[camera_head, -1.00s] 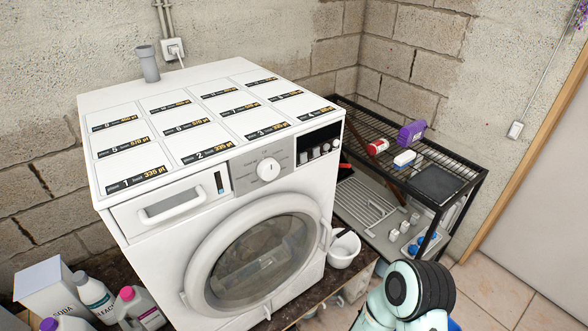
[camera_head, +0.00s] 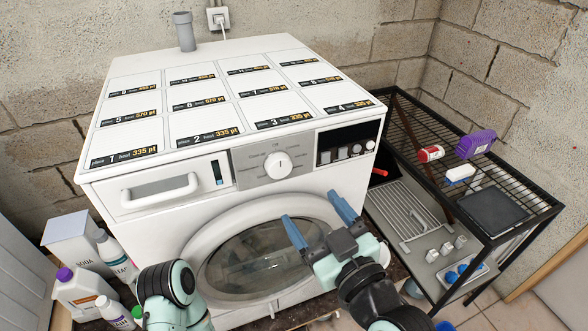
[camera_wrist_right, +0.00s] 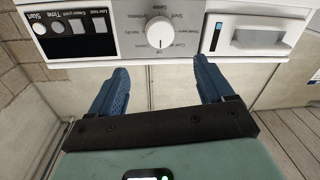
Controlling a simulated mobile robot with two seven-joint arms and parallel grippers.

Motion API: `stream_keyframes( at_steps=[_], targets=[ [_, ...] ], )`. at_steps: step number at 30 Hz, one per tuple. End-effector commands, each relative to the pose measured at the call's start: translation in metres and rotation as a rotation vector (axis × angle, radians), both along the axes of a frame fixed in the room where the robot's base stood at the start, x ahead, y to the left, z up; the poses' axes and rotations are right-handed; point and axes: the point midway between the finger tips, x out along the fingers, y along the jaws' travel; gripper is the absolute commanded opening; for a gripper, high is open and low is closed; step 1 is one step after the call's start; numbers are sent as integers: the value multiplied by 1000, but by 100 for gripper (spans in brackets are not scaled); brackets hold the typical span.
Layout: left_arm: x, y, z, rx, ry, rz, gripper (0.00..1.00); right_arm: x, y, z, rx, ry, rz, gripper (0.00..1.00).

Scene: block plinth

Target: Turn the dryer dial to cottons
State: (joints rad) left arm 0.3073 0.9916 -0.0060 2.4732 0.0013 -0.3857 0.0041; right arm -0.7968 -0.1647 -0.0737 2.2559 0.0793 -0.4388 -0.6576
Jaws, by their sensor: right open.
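The dryer (camera_head: 140,225) is a white front-loading machine with a round glass door. Its white round dial (camera_head: 277,166) sits in a grey panel with small labels around it. The dial also shows upside down in the right wrist view (camera_wrist_right: 160,32), with "Off" beside it on the robot's side. Which label its mark points to is too small to tell. My right gripper (camera_head: 311,207) is open and empty, in front of the door and below the dial, not touching it. In the right wrist view its blue fingers (camera_wrist_right: 160,72) are spread, with the dial beyond the gap between them.
A detergent drawer (camera_head: 160,190) lies left of the dial and a black button panel (camera_head: 347,143) right of it. Bottles (camera_head: 80,290) stand at lower left. A black wire rack (camera_head: 480,180) with several items stands at right. Labelled white squares cover the dryer top (camera_head: 245,55).

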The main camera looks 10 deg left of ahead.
Motion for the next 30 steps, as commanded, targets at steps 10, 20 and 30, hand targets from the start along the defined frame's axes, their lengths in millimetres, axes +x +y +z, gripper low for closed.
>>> stream_keyframes(
  at_steps=[10,20,30],
  targets=[
    [3,0,9,0,-3,0,84,56,45,-1,-4,2,0,81],
    [6,0,17,0,-7,0,84,91,73,0,-3,2,-1,81],
    [6,0,18,0,-7,-1,84,95,75,-1,-1,3,-1,81]
  ],
)
